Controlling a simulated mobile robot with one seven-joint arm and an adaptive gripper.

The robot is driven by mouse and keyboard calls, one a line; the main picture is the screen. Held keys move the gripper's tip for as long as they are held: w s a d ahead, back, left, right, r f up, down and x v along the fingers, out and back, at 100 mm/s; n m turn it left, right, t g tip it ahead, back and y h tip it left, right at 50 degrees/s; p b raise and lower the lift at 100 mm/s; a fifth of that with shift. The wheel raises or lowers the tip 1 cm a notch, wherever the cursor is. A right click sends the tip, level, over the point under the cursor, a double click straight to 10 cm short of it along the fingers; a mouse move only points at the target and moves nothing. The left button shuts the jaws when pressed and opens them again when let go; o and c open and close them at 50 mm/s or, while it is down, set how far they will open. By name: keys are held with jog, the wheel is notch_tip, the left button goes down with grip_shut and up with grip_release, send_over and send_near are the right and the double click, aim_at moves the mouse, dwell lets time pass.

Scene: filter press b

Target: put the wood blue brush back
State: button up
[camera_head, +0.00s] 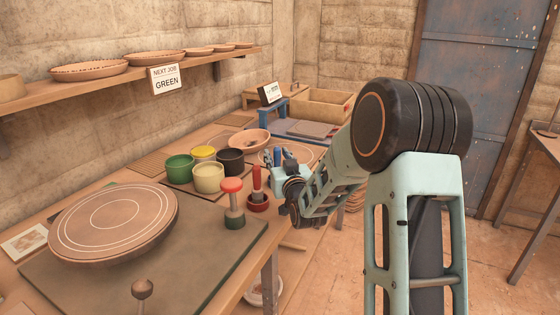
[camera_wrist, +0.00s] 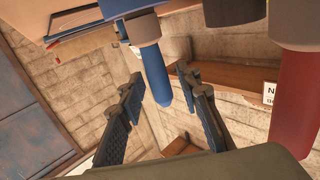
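My gripper (camera_wrist: 158,80) is open in the wrist view, its two dark fingers apart. A blue handle with a grey-brown collar (camera_wrist: 155,72) reaches down between the fingers, with a gap on both sides. I cannot tell whether this is the wood blue brush. In the head view my gripper (camera_head: 279,158) is at the right edge of the bench, and small dark-blue pieces there are its fingers or blue handles; I cannot tell which.
Green (camera_head: 180,168), cream (camera_head: 208,178) and dark (camera_head: 230,161) pots stand on the bench. A red-topped tool (camera_head: 232,202) and a red one (camera_head: 257,185) stand in front of them. A round wheel (camera_head: 112,220) fills the left. A sign (camera_head: 166,80) reads NEXT JOB GREEN.

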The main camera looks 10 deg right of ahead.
jog(key=shift+r, duration=0.25)
jog(key=s, duration=1.2)
jog(key=shift+d+f, duration=0.15)
jog(key=shift+d, duration=0.3)
